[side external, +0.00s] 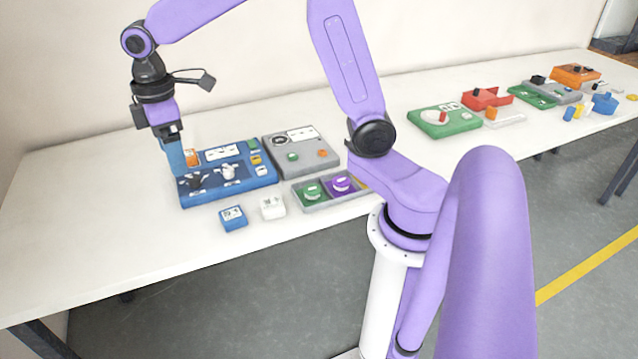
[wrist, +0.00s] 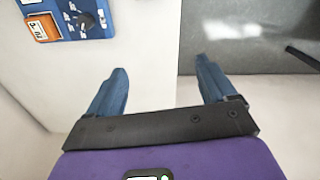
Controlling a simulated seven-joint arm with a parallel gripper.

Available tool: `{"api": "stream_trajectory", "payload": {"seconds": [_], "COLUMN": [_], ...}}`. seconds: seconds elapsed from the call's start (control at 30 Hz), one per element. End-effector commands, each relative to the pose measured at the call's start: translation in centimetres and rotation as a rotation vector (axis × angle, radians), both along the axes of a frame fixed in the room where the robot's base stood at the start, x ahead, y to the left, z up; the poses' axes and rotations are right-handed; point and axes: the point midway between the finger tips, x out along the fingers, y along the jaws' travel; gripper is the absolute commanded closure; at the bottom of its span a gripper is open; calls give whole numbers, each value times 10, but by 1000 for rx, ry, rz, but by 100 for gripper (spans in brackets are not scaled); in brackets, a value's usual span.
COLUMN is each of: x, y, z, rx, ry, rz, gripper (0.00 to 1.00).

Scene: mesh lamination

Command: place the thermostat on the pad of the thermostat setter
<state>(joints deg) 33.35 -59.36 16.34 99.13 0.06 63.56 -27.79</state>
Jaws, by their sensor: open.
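The blue panel (side external: 262,178), which looks like the thermostat setter, lies on the table with a black knob and a white knob on it. It also shows in the wrist view (wrist: 75,33). A small orange unit with a white face (side external: 192,157), likely a thermostat, sits at the panel's left end; it also shows in the wrist view (wrist: 42,27). Whether it is seated flat on a pad I cannot tell. My gripper (side external: 174,173) is by the panel's left end in the side view. In the wrist view my gripper (wrist: 161,68) is open and empty, apart from the orange unit.
A small blue block (side external: 233,217) and a white block (side external: 271,207) lie in front of the panel. A grey panel (side external: 311,158) and a grey tray (side external: 324,203) with green and purple pieces stand to its right. The table's left part is clear.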

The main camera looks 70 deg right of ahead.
Motion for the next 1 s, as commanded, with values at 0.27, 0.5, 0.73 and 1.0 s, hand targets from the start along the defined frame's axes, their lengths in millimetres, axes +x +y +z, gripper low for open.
{"api": "stream_trajectory", "payload": {"seconds": [0.27,0.5,0.73,1.0], "x": [-124,-220,-268,-276], "y": [16,-5,-29,-34], "z": [0,-14,-28,-31], "rx": [7,16,17,18], "ry": [-4,-4,-2,-1], "rz": [72,125,153,158], "gripper": [16,16,16,16]}}
